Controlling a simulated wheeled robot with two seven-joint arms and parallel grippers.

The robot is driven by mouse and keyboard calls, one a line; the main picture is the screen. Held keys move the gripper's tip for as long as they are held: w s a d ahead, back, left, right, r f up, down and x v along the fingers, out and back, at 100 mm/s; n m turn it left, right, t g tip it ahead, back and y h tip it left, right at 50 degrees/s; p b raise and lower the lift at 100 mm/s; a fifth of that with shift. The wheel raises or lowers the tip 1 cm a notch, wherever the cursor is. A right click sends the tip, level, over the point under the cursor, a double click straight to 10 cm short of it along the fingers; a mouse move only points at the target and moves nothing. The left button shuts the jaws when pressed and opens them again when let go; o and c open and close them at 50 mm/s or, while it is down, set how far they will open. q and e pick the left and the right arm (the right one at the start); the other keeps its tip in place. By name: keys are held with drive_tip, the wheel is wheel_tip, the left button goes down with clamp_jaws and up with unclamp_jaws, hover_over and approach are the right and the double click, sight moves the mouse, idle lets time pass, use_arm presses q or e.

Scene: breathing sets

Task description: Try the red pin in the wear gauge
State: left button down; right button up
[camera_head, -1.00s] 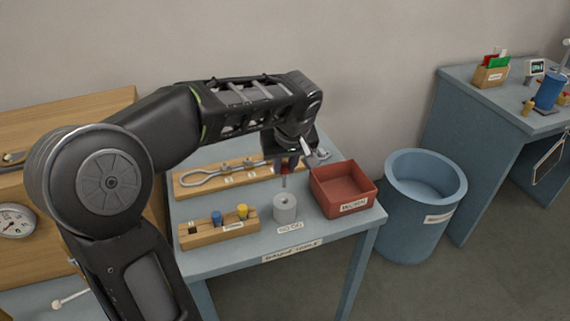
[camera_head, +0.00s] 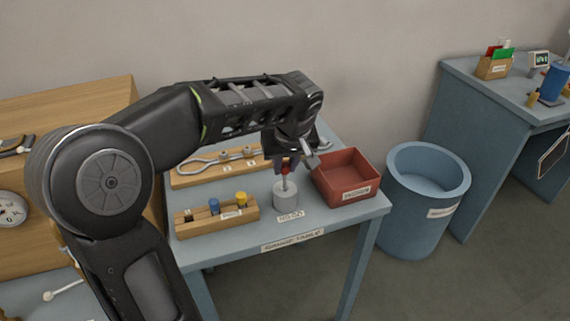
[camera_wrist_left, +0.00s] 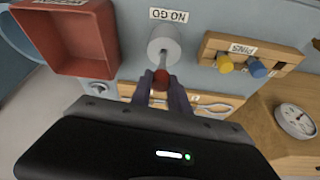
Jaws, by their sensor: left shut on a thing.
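My left gripper (camera_head: 286,167) is shut on the red pin (camera_head: 285,180), holding it by its red head with the pale shank pointing down. The wear gauge (camera_head: 286,198), a grey cylinder, stands on the table directly below. The pin's tip is at the gauge's top face; I cannot tell how far it is in the hole. In the left wrist view, the red head (camera_wrist_left: 160,78) sits between the fingers, and the shank runs toward the gauge (camera_wrist_left: 165,42). A "NO GO" label (camera_head: 291,216) lies in front of the gauge. My right gripper is not in view.
A wooden pin rack (camera_head: 240,219) with a blue and a yellow pin stands left of the gauge. A red tray (camera_head: 357,190) stands close on the right. A wooden board (camera_head: 190,180) with a metal tool lies behind. A blue bin (camera_head: 400,215) stands beyond the table.

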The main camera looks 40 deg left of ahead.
use_arm(q)
drive_tip(key=shift+f+b, duration=2.15)
drive_tip(key=shift+f, duration=0.05)
idle(1.9)
drive_tip(key=shift+r, duration=0.1)
drive_tip(key=shift+r+p, duration=2.6)
drive_tip(key=shift+r, duration=1.2)
